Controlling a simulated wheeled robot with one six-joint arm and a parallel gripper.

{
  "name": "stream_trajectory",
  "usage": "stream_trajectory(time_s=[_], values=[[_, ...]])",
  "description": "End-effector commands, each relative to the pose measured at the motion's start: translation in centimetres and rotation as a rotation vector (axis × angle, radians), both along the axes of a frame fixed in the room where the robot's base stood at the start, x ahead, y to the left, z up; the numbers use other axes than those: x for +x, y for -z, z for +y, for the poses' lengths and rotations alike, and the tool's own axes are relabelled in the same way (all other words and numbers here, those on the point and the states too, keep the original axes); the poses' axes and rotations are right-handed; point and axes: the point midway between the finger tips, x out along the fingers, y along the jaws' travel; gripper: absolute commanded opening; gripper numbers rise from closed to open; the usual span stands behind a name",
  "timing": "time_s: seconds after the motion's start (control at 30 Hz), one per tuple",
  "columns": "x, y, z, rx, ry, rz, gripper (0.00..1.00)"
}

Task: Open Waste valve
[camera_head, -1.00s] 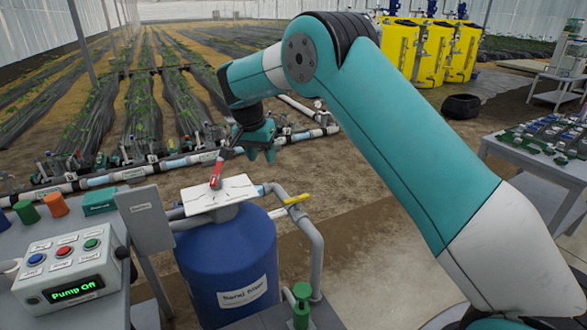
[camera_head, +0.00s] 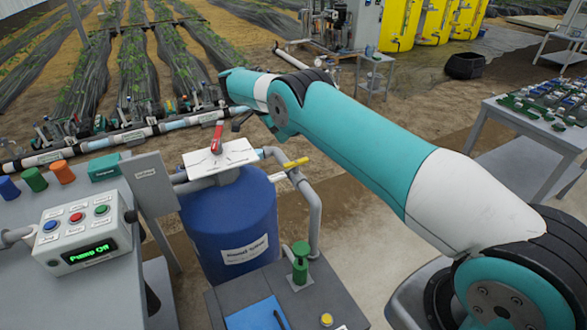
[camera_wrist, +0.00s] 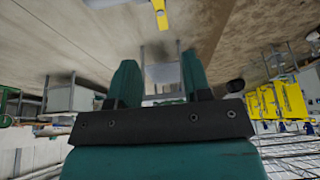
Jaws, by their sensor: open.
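A yellow lever handle (camera_head: 296,163) sits on the grey pipe beside the blue sand filter tank (camera_head: 230,225). No label reading Waste is legible, so I cannot tell for sure which valve it is. A red lever (camera_head: 217,138) stands on the white plate (camera_head: 220,158) atop the tank. In the wrist view my gripper (camera_wrist: 160,78) is open and empty, its two teal fingers apart. A yellow handle (camera_wrist: 160,14) shows at the top edge there, beyond the fingertips. In the head view my arm mostly hides the gripper, above and left of the yellow handle.
A control box (camera_head: 88,232) reading "Pump Off" sits on the left table. Pipework (camera_head: 130,137) runs behind the tank. Open soil lies right of the tank.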

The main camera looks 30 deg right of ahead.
Motion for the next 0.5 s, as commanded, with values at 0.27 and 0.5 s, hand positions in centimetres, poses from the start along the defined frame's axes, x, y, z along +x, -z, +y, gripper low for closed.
stream_trajectory(time_s=[0.27, 0.5], values=[[0.0, 4.3, -1.5, 0.0, 0.001, 0.002, 0.45], [-0.1, 8.0, -3.5, -0.001, 0.0, 0.005, 0.45]])
